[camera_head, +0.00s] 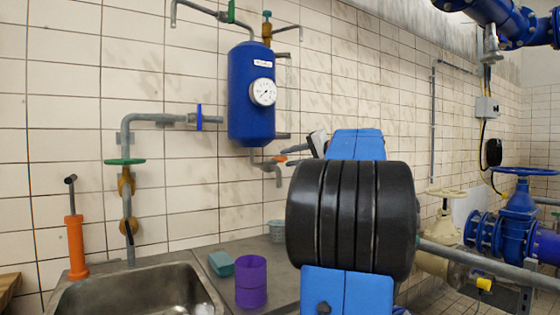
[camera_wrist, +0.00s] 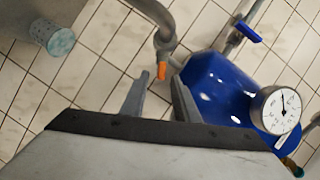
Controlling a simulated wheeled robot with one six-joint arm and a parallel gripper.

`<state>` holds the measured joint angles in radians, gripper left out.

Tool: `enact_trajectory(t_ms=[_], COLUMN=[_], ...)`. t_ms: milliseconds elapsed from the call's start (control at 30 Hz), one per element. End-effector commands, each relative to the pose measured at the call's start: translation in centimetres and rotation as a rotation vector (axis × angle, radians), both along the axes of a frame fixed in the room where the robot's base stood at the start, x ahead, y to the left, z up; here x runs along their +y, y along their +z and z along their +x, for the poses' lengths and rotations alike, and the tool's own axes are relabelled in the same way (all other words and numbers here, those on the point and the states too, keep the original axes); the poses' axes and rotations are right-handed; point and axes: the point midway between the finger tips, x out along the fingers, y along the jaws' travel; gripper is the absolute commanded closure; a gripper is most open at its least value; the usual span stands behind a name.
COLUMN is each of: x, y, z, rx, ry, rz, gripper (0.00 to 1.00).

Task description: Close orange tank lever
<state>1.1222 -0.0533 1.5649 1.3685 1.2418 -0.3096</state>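The blue tank (camera_head: 250,95) with a round gauge hangs on the tiled wall, and it also fills the right of the wrist view (camera_wrist: 222,88). The orange lever (camera_head: 294,149) is on the grey outlet pipe below the tank, partly hidden by my gripper. In the wrist view the lever (camera_wrist: 161,70) shows as a short orange end beside the pipe. My gripper (camera_head: 314,144) is just right of the lever. In the wrist view its two fingers (camera_wrist: 157,88) are apart and empty, with the orange end in line with the gap. I cannot tell whether they touch it.
A grey pipe with a blue handle (camera_head: 199,117) and a green wheel (camera_head: 125,162) stands left of the tank. Blue piping (camera_head: 520,205) is at right.

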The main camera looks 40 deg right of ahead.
Motion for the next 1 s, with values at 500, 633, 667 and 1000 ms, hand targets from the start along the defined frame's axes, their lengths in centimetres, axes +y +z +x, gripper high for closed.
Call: enact_trajectory(t_ms=[500,633,667,1000], x=[0.6,0.6,0.6,0.5], y=[-0.9,-0.9,-0.9,-0.9], z=[5.0,5.1,5.1,5.0], rx=[0.0,0.0,0.0,0.0], ry=[0.001,0.001,0.001,0.001], rz=[-0.001,-0.001,-0.001,0.0], gripper=[0.72,0.72,0.72,1.0])
